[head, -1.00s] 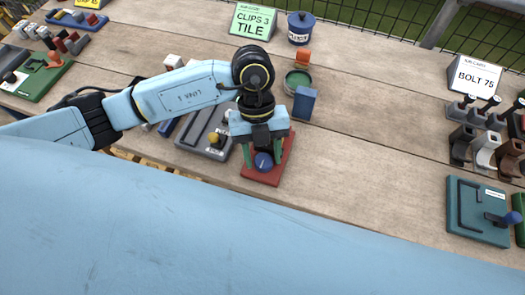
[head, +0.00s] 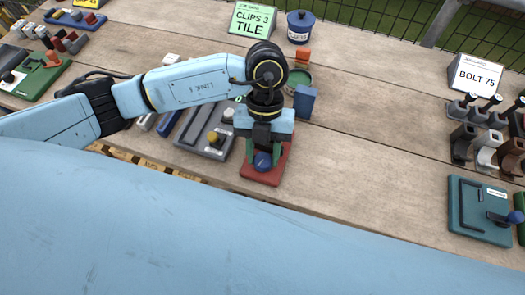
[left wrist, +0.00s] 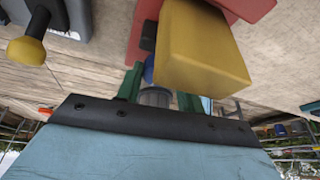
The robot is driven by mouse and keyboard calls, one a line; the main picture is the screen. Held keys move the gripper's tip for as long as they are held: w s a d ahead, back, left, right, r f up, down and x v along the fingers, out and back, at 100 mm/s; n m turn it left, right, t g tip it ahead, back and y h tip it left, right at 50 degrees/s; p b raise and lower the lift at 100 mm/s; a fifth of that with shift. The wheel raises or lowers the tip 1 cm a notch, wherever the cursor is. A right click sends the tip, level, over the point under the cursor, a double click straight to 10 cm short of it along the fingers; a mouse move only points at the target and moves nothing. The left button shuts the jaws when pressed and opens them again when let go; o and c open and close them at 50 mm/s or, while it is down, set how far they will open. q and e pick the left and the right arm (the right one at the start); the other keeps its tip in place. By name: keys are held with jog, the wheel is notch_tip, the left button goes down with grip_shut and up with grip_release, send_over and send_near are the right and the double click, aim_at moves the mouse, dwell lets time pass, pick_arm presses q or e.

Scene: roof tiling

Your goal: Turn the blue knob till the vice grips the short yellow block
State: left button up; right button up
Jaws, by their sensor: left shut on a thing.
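The red vice (head: 258,178) stands near the table's front edge, under my left gripper (head: 263,158). It also shows at the top of the left wrist view (left wrist: 245,8). The blue knob (head: 262,162) is on its front side. The green fingers of my left gripper are shut on this knob; a sliver of it shows between them in the left wrist view (left wrist: 149,68). The short yellow block (left wrist: 203,48) shows large in the left wrist view, by the vice; its contact with the jaws cannot be told. In the head view my gripper hides it. My right gripper is out of view.
A grey fixture (head: 207,135) with a yellow knob stands just left of the vice. A blue block (head: 304,101) and a green round tin (head: 298,76) stand behind it. A teal fixture (head: 477,225) is at the far right. The table right of the vice is clear.

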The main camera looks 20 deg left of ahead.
pick_arm(q)
jog(key=shift+d+m, duration=0.1)
jog(key=shift+m, duration=0.5)
jog(key=shift+w+m+y+b, duration=0.1)
jog(key=shift+m+y+b, duration=0.4)
jog(key=shift+m, duration=0.3)
jog(key=shift+d+m+y+b, duration=0.1)
jog(key=shift+m+y+b, duration=0.45)
jog(key=shift+m, duration=1.15)
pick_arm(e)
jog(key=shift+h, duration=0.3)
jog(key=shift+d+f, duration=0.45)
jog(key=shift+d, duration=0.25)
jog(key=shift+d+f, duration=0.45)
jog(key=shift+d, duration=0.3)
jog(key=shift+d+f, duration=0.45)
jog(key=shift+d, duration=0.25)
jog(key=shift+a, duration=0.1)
pick_arm(q)
jog(key=o, duration=0.7)
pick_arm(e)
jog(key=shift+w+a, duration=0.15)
